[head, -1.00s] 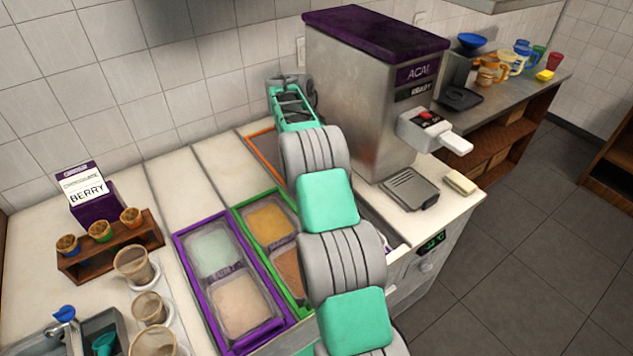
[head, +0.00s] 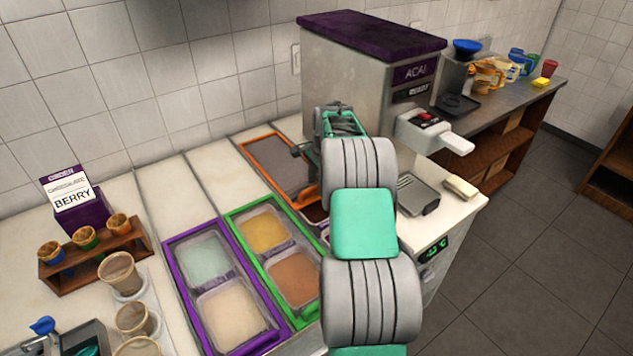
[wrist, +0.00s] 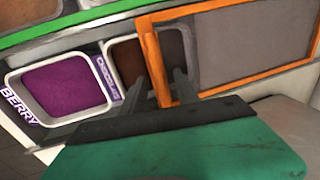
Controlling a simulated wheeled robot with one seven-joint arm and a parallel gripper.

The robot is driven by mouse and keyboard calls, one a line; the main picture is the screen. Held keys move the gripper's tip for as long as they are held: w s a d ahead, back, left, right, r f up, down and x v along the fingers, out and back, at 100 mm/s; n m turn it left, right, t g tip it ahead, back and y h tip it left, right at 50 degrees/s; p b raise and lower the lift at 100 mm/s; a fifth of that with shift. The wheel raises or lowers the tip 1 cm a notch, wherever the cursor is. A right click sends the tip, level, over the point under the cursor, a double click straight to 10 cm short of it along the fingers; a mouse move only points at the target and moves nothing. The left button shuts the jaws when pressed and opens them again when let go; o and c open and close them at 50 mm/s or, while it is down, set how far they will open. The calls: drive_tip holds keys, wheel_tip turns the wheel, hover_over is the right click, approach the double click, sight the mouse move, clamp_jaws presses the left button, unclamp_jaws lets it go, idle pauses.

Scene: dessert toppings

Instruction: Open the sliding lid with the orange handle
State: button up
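The grey sliding lid (head: 282,165) lies in an orange frame on the counter, left of the acai machine. Its orange handle (wrist: 152,60) is an upright-looking bar at the lid's edge in the wrist view. My gripper (wrist: 168,85) has its two dark fingers a little apart at the handle, seemingly one on each side. Whether they press on it I cannot tell. A brown bin (wrist: 128,60) shows uncovered beside the handle. In the head view my arm hides the fingertips and part of the frame.
The acai machine (head: 365,70) stands close behind my arm. Green-framed bins (head: 232,222) and purple-framed bins (head: 178,270) lie to the left. A purple berry bin (wrist: 65,90) is near the brown one. A cup rack (head: 100,262) stands at the left.

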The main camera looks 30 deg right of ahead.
clamp_jaws()
idle(0.3)
idle(1.1)
